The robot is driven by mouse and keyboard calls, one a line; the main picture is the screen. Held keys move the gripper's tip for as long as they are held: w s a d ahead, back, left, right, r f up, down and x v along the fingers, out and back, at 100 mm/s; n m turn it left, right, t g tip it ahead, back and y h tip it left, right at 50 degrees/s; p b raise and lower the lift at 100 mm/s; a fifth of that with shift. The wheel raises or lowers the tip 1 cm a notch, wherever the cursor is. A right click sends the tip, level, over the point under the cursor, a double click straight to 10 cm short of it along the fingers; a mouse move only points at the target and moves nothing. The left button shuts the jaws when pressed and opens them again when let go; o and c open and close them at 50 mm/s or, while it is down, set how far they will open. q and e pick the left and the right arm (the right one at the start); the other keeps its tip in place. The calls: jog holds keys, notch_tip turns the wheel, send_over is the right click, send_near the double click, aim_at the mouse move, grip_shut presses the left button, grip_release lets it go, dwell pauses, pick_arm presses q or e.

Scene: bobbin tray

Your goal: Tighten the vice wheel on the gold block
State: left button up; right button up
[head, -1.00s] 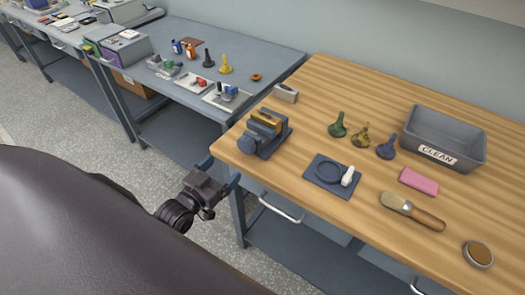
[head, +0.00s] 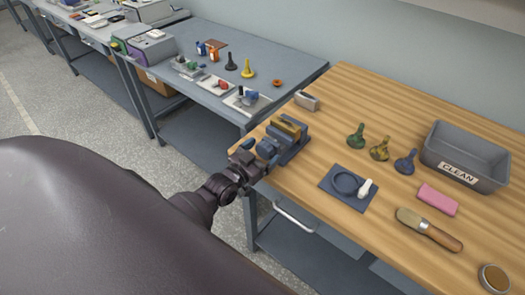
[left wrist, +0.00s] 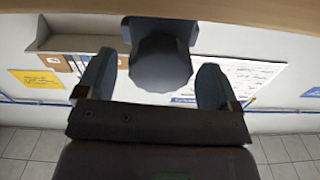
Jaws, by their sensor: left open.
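The grey-blue vice (head: 294,147) stands at the near left corner of the wooden table with the gold block (head: 287,125) in its jaws. Its wheel (head: 267,148) faces the table's left edge and is partly hidden by my gripper. My left gripper (head: 255,153) is at the wheel, open. In the left wrist view the dark, many-sided wheel (left wrist: 160,65) sits between the two spread fingers of my left gripper (left wrist: 157,68), with a gap on each side. My right gripper is not in view.
On the wooden table are a small grey box (head: 307,100), a dark mat (head: 346,188), several bottle-shaped pieces, a pink block (head: 437,199), a brush (head: 429,229) and a bin marked CLEAN (head: 465,156). A grey bench (head: 290,75) stands behind left.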

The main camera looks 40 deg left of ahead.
pick_arm(q)
jog(key=shift+w, duration=0.2)
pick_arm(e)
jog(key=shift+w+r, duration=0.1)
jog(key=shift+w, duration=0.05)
pick_arm(q)
jog(key=c, duration=0.9)
jog(key=shift+r+m+p, duration=0.15)
jog(key=shift+m+p, duration=0.6)
jog(key=shift+m, duration=0.25)
jog(key=shift+m+p, duration=0.3)
jog(key=shift+m, duration=0.1)
jog(key=shift+d+m+p, duration=0.1)
jog(key=shift+m+p, duration=0.2)
jog(key=shift+m, duration=0.6)
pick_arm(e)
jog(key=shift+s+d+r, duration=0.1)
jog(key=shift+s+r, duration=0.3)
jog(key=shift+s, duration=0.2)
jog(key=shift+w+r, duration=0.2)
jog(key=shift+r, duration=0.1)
